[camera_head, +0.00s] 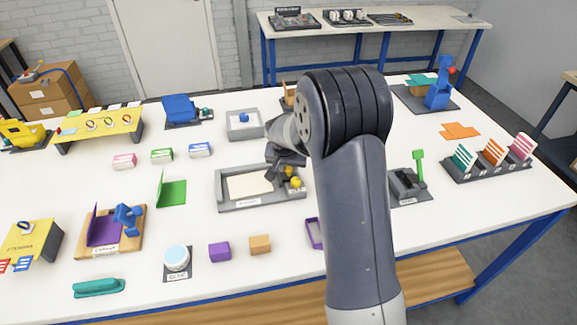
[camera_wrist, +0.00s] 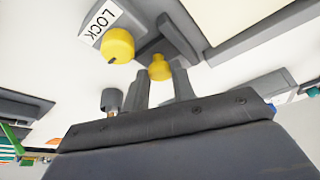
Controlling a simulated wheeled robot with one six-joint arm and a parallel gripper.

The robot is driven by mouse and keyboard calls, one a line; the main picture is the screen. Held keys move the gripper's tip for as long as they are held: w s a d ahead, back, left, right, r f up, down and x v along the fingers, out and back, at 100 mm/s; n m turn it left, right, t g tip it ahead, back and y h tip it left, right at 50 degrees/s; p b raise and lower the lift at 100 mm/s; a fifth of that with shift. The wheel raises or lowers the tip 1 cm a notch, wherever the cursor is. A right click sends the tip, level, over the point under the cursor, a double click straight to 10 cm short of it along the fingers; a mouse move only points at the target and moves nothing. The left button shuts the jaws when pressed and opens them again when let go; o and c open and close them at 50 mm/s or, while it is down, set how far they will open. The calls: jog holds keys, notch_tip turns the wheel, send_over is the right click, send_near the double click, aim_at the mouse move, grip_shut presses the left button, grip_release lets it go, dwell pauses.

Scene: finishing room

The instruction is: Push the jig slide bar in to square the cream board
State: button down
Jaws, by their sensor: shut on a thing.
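The cream board (camera_head: 247,186) lies flat in the grey jig (camera_head: 226,204) at the middle of the table. Its corner also shows at the top right of the wrist view (camera_wrist: 240,15). The grey slide bar (camera_wrist: 181,38) is beside the board at the jig's right end. My gripper (camera_wrist: 160,82) is shut on a small yellow knob (camera_wrist: 159,66) at the bar. A larger yellow knob (camera_wrist: 118,45) stands by a LOCK label (camera_wrist: 101,19), close to the fingers. Whether the bar touches the board, I cannot tell.
A green angled plate (camera_head: 172,193) stands left of the jig, and a grey tray with a blue knob (camera_head: 244,118) is behind it. A purple block (camera_head: 219,252) and an orange block (camera_head: 260,244) lie in front.

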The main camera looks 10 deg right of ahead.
jog(key=a+b, duration=0.2)
jog(key=a, duration=0.1)
jog(key=shift+a+f, duration=0.1)
jog(key=shift+a, duration=0.25)
jog(key=c, duration=1.2)
grip_release()
jog(key=shift+o, duration=0.2)
jog(key=b+v, duration=0.1)
jog(key=v, duration=1)
jog(key=shift+b, duration=0.35)
jog(key=shift+f, duration=0.1)
